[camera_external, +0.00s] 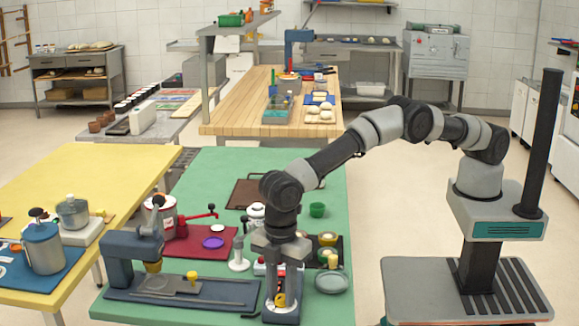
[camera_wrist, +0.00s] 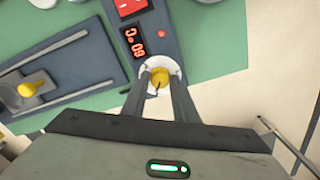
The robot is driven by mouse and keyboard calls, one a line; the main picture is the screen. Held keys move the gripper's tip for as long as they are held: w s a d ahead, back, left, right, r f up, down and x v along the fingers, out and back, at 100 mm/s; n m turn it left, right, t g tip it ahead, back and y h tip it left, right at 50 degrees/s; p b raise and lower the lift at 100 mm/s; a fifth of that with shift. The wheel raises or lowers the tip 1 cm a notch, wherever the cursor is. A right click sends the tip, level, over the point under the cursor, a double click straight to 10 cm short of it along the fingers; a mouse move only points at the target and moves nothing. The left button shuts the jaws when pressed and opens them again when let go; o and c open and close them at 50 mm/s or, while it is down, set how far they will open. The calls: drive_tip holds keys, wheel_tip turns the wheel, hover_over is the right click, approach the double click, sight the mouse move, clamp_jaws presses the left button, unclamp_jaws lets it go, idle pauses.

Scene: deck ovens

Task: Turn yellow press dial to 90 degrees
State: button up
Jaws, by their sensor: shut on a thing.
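The yellow dial (camera_wrist: 160,76) sits on a pale round base on a dark blue-grey control box (camera_wrist: 170,48). In the wrist view both fingers of my gripper (camera_wrist: 159,84) reach down on either side of it and are shut on it. The box's red display (camera_wrist: 134,42) shows lit digits at a slant, which I cannot read for certain. In the external view the box (camera_external: 280,318) stands at the green table's front edge, with my gripper (camera_external: 281,292) pointing down over it and partly hiding the dial.
A blue-grey press (camera_external: 120,250) on a dark base stands left of the box, with a yellow knob (camera_external: 192,277) on its sliding plate. A grey-green dish (camera_external: 332,282) and a dark tray of small items lie to the right. A red mat (camera_external: 200,242) lies behind the press.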

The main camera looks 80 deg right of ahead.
drive_tip(key=m, duration=0.6)
drive_tip(key=shift+m, duration=0.4)
drive_tip(key=m, duration=1)
drive_tip(key=shift+m, duration=0.4)
drive_tip(key=m, duration=0.4)
drive_tip(key=shift+m, duration=0.3)
drive_tip(key=o, duration=1.1)
drive_tip(key=shift+c, duration=0.2)
